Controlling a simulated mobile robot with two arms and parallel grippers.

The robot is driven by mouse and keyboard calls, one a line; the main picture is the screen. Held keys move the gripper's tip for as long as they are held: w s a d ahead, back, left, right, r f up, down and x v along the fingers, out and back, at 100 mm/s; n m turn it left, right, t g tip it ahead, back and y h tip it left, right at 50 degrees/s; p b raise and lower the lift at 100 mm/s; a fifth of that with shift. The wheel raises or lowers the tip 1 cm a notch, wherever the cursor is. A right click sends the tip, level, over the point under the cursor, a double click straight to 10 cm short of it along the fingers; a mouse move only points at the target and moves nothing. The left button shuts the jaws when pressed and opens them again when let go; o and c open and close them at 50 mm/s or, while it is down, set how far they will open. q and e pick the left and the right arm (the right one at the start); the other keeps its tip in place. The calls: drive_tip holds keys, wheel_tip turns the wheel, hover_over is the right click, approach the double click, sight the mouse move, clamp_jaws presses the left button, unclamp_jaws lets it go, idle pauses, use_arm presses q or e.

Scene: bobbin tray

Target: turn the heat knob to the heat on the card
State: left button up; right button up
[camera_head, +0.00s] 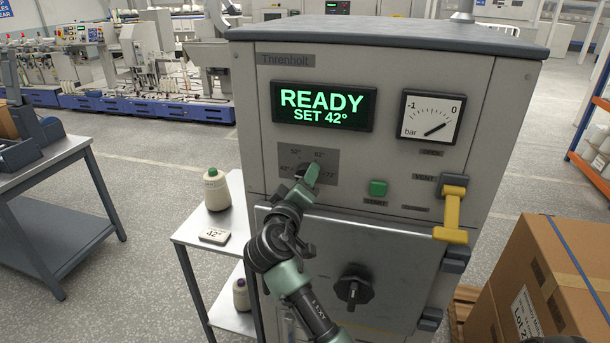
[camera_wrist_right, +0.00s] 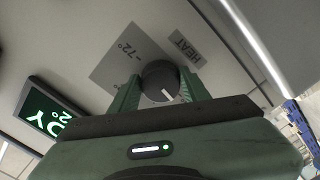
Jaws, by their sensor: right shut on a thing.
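The heat knob (camera_wrist_right: 158,78) is a dark round knob on a grey scale plate (camera_head: 325,157) of the machine's front panel. My right gripper (camera_wrist_right: 160,92) is shut on the knob, a finger on each side. In the head view, my right gripper (camera_head: 305,176) hides most of the knob and part of the scale. A white pointer line shows on the knob in the wrist view. The display (camera_head: 323,106) reads READY, SET 42°. The card (camera_head: 215,235), on the small side table, reads 42°. My left gripper is not in view.
A cone of thread (camera_head: 215,190) stands behind the card. A green start button (camera_head: 378,188), a yellow vent handle (camera_head: 452,212) and a dark door knob (camera_head: 353,287) are on the machine. A cardboard box (camera_head: 545,280) stands at the lower right.

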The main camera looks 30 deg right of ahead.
drive_tip(key=shift+n, duration=0.5)
drive_tip(key=shift+p, duration=0.3)
drive_tip(key=o, duration=1.4)
drive_tip(key=shift+a, duration=0.1)
drive_tip(key=shift+c, duration=0.2)
drive_tip(key=b+v, duration=0.3)
drive_tip(key=v, duration=0.5)
